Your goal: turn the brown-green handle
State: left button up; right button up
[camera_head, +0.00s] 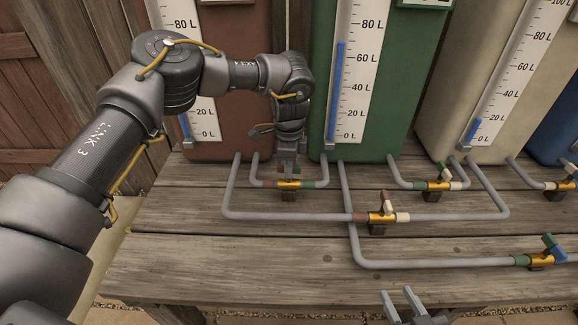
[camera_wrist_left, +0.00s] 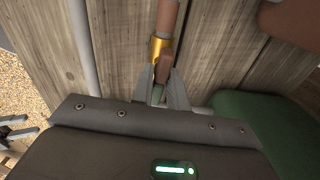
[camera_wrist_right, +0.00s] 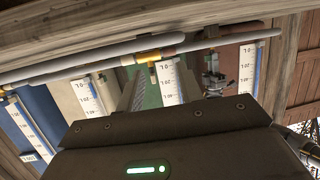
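The brown-green valve, a gold body on a pipe with a brown end and a green end (camera_head: 289,184), sits on the wooden deck below the brown and green tanks. In the left wrist view its brown handle (camera_wrist_left: 166,64) stands between the fingertips of my left gripper (camera_wrist_left: 160,78). That gripper (camera_head: 288,168) reaches down over the valve and hides most of the handle in the head view. Its fingers look apart, with a gap showing beside the handle. My right gripper (camera_head: 403,304) is open and empty at the front edge of the deck, away from the valve.
Similar valves sit close by: brown-white (camera_head: 382,216), green-white (camera_head: 438,185) and green-blue (camera_head: 541,259). Grey pipes run low over the deck (camera_head: 200,270). The brown tank (camera_head: 235,60), green tank (camera_head: 405,100) and cream tank (camera_head: 470,70) stand behind.

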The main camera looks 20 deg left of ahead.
pick_arm(q)
grip_shut()
jog(key=m+p, duration=0.2)
jog(key=shift+r+p, duration=0.25)
jog(key=shift+p, duration=0.15)
jog(key=m+p, duration=0.2)
jog(key=shift+m, duration=0.3)
pick_arm(e)
jog(key=s+d+f+m+g+h, duration=0.3)
jog(key=s+d+f+g+h, duration=0.2)
jog(key=s+d+f+g, duration=0.5)
pick_arm(q)
jog(key=m+p, duration=0.2)
jog(key=m, duration=0.2)
jog(key=shift+f, duration=0.1)
jog(key=m+p, duration=0.1)
jog(key=m, duration=0.2)
jog(key=shift+f+m, duration=0.1)
jog(key=shift+m, duration=2.4)
pick_arm(e)
notch_tip(320, 180, down, 7)
jog(key=shift+w+f+g, duration=0.15)
jog(key=shift+f+g, duration=0.05)
jog(key=shift+g, duration=0.1)
jog(key=shift+a, duration=0.1)
